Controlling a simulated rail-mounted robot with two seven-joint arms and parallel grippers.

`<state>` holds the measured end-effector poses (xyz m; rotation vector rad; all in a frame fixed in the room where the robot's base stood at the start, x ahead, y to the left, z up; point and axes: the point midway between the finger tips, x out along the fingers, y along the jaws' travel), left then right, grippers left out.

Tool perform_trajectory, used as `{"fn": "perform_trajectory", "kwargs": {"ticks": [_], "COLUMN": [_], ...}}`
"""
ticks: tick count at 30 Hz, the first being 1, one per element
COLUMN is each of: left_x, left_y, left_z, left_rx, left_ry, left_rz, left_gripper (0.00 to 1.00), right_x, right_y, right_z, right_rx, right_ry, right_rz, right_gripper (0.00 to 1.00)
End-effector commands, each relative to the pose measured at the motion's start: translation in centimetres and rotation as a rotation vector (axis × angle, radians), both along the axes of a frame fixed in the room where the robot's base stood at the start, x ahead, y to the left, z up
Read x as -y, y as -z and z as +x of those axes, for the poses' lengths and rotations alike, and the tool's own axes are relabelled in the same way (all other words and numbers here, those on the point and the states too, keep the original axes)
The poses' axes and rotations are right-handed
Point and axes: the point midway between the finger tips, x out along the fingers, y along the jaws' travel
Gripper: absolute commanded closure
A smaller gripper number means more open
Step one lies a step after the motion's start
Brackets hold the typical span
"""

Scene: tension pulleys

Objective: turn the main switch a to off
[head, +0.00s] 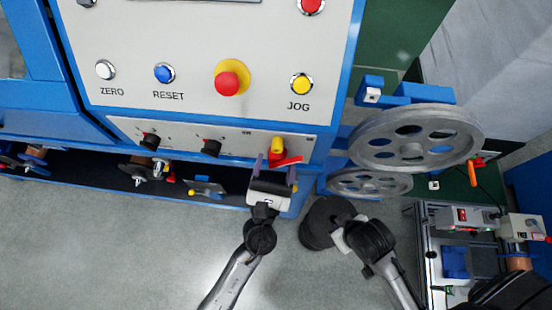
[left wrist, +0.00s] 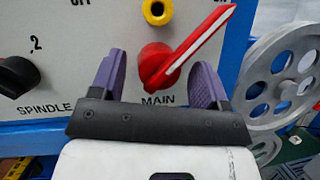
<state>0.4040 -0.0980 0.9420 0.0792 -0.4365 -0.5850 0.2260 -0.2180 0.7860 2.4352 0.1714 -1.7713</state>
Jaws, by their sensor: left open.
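The main switch (head: 285,160) is a red rotary handle on the lower strip of the machine's panel. In the left wrist view the red switch (left wrist: 158,66) sits above the word MAIN, its long handle slanting up and right. A yellow part (left wrist: 156,11) is above it. My left gripper (head: 276,172) is open, with its purple fingers on either side of the switch knob; it also shows in the left wrist view (left wrist: 160,85). I cannot tell whether they touch it. My right gripper (head: 342,232) is low on the right, its fingers not clear.
A black knob (left wrist: 18,76) labelled SPINDLE is left of the switch. A red stop button (head: 228,82) and yellow JOG button (head: 301,84) are above. A large grey pulley wheel (head: 415,137) stands close on the right. Open floor (head: 140,250) lies below the machine at left.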

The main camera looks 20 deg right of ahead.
Motion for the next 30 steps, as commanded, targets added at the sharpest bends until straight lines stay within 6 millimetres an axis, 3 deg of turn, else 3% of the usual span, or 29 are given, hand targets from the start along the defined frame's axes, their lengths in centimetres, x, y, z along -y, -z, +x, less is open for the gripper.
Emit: {"fn": "perform_trajectory", "kwargs": {"ticks": [14, 30], "left_x": [0.47, 0.47], "left_y": [-0.31, -0.3], "left_z": [0.65, 0.62], "left_rx": [-0.001, -0.001], "left_ry": [0.0, 0.0], "left_rz": [0.001, 0.0], "left_gripper": [0.31, 0.82], "right_x": [-0.15, 0.13], "right_y": [-0.1, -0.07], "right_z": [-0.01, -0.01], "right_rx": [-0.001, -0.001], "right_ry": [0.003, -0.005], "right_rz": [0.005, -0.005], "right_gripper": [1.0, 1.0]}}
